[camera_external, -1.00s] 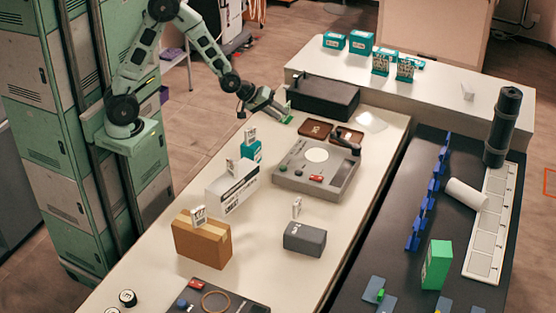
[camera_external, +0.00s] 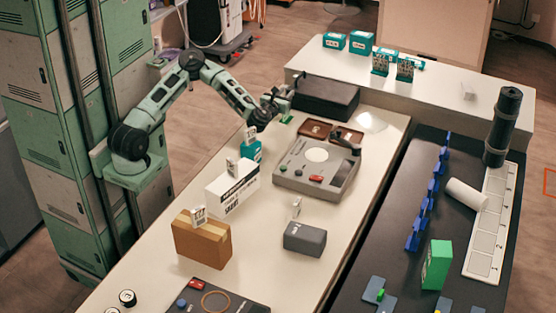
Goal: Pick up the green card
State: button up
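A small green piece (camera_external: 287,119), which looks like the green card, lies at the far end of the white table, in front of the black box. It is too small to make out in detail. My gripper (camera_external: 284,98) is just above and slightly left of it, beside the black box. I see a gap between the gripper and the green piece. The fingers are too small and dark to show whether they are open or shut.
The black box (camera_external: 326,96) stands close to my gripper. Brown trays (camera_external: 316,130) and a grey device (camera_external: 309,178) lie nearer. A teal box (camera_external: 251,150), a white box (camera_external: 232,189) and a cardboard box (camera_external: 202,240) stand along the left side.

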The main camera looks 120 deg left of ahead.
notch_tip(320, 180, down, 2)
jog(key=shift+f, duration=0.1)
send_over(285, 120)
jog(key=f, duration=0.4)
jog(key=shift+s+a, duration=0.1)
jog(key=shift+a, duration=1.7)
grip_shut()
